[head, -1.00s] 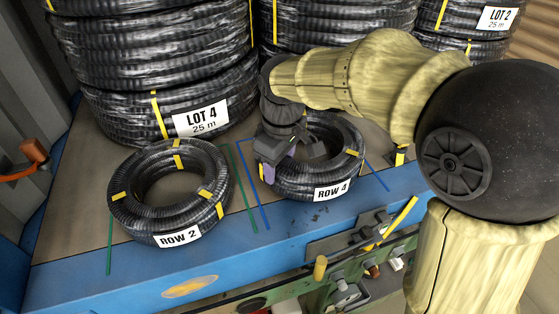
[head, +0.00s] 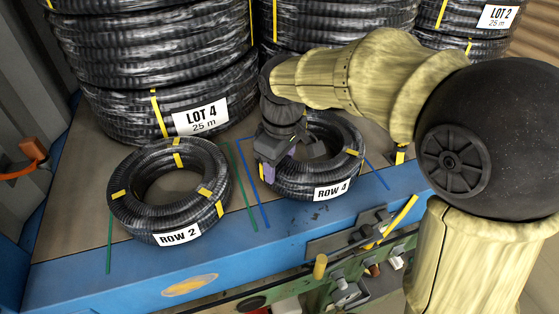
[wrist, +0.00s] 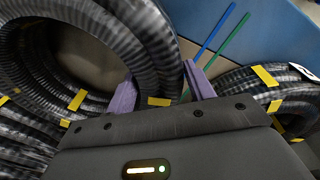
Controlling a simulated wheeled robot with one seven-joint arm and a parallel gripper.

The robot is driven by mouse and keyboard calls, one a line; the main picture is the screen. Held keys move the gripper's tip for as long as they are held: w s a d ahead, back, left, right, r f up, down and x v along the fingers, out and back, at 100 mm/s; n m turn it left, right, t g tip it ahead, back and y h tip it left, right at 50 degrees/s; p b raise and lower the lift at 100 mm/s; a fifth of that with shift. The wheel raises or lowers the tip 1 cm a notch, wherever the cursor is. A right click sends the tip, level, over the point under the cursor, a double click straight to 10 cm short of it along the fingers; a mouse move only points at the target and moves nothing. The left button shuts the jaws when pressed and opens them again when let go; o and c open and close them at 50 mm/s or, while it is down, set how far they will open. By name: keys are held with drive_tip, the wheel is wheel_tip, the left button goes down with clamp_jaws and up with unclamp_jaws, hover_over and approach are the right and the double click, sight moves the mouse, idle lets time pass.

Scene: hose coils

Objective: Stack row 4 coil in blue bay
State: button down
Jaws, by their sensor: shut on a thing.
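The row 4 coil (head: 308,186) is a black ribbed hose ring with yellow bands and a white "ROW 4" label at its front. It lies flat between the blue lines (head: 250,178) on the bench. My gripper (head: 279,160) is shut on the coil's left side, one purple finger outside the ring and the other towards its hole. In the wrist view the coil (wrist: 150,60) passes between the purple fingers (wrist: 160,92). My wrist hides part of the coil's back left. Whether its underside touches the bench I cannot tell.
The row 2 coil (head: 125,205) lies to the left, beyond a green line (head: 240,185). Tall coil stacks, one labelled LOT 4 (head: 130,120), stand close behind. The bench's blue front edge (head: 110,275) has tools and fittings below it.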

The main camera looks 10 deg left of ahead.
drive_tip(key=shift+f+b, duration=0.3)
drive_tip(key=shift+f, duration=0.1)
idle(0.9)
drive_tip(key=shift+c, duration=2.3)
unclamp_jaws()
drive_tip(key=shift+s+f, duration=0.1)
drive_tip(key=shift+f, duration=0.05)
drive_tip(key=shift+r, duration=0.25)
drive_tip(key=shift+s+d+r+p, duration=0.1)
drive_tip(key=shift+s+r+p, duration=0.05)
drive_tip(key=shift+r+p, duration=1.45)
drive_tip(key=shift+s+d+r+p, duration=0.1)
drive_tip(key=shift+r+p, duration=1.2)
drive_tip(key=shift+r, duration=0.45)
wheel_tip(320, 180, up, 17)
drive_tip(key=s+d+b, duration=0.1)
drive_tip(key=b, duration=0.2)
drive_tip(key=shift+s+r, duration=0.15)
drive_tip(key=shift+s, duration=0.15)
